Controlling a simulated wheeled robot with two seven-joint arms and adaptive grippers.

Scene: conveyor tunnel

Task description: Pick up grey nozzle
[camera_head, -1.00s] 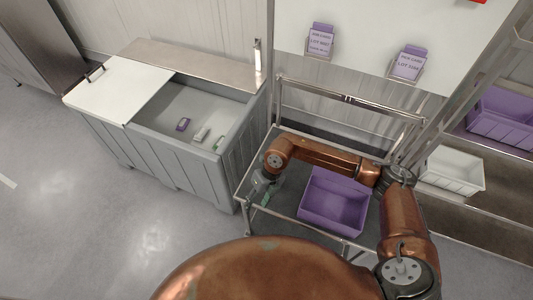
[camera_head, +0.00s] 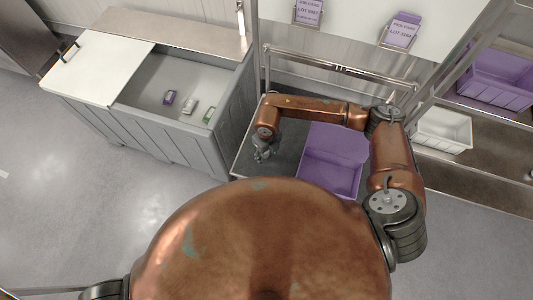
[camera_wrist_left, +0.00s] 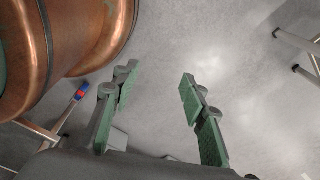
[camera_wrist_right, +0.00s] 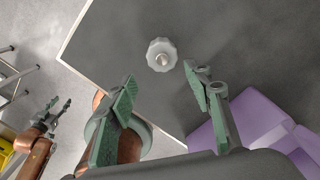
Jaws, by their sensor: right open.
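A grey round nozzle-like piece with a lobed rim and a pale raised centre (camera_wrist_right: 161,54) sits on the dark cart top (camera_wrist_right: 225,45) in the right wrist view. My right gripper (camera_wrist_right: 162,82) is open and empty above the cart top, with the piece showing beyond and between its fingertips. In the head view the right gripper (camera_head: 264,153) hangs over the left part of the cart, and I cannot make out the piece there. My left gripper (camera_wrist_left: 158,88) is open and empty over bare floor in the left wrist view.
A purple bin (camera_head: 335,145) stands on the cart right of my right gripper. A grey tub (camera_head: 190,143) at left, half covered by a white lid (camera_head: 95,68), holds small purple, white and green items. Cart rails (camera_head: 340,67) stand behind. Shelves with bins are at right.

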